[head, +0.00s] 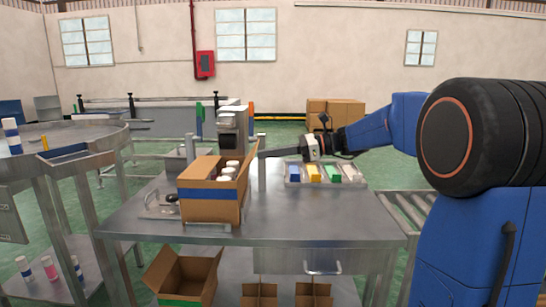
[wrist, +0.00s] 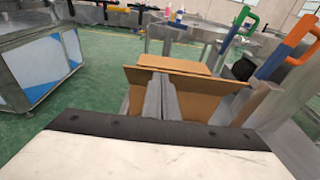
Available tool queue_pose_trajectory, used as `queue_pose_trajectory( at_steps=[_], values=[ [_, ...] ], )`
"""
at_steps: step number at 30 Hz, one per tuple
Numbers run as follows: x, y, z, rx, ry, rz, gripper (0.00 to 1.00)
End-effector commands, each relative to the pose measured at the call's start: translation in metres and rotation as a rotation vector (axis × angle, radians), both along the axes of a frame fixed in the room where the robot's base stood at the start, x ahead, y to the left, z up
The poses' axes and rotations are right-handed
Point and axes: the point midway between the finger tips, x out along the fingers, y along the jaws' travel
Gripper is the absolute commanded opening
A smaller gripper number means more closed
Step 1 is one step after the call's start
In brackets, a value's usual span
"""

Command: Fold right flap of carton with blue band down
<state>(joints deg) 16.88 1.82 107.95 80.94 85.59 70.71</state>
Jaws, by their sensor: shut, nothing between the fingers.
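The carton with the blue band (head: 208,193) stands on the metal table, with several white-topped cans (head: 230,170) inside. Its right flap (head: 251,160) stands up, tilted outward, along the right side. Brown cardboard on the far left of the opening hides part of the cans. My gripper (head: 263,154) is shut and empty, reaching in from the right, with its tips beside the right flap. In the wrist view the shut fingers (wrist: 160,92) point at the carton's cardboard (wrist: 200,80) and overlap it. I cannot tell whether they touch the flap.
A tray (head: 326,185) with blue, yellow, green and white items lies right of the carton. A grey post (head: 262,180) stands close to the carton's right side. A machine with green and orange handles (head: 228,120) stands behind. The table's front right is clear.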

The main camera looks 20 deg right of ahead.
Motion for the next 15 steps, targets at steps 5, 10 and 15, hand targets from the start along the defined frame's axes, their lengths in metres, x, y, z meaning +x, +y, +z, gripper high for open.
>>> queue_pose_trajectory(
  at_steps=[5,10,15],
  values=[
    [0.0,-0.0001,0.0,0.0,0.0,0.0,0.0],
    [0.0,0.0004,0.001,-0.007,0.001,0.0,0.0],
    [0.0008,0.0029,0.005,-0.043,0.011,0.001,0.0]
  ],
)
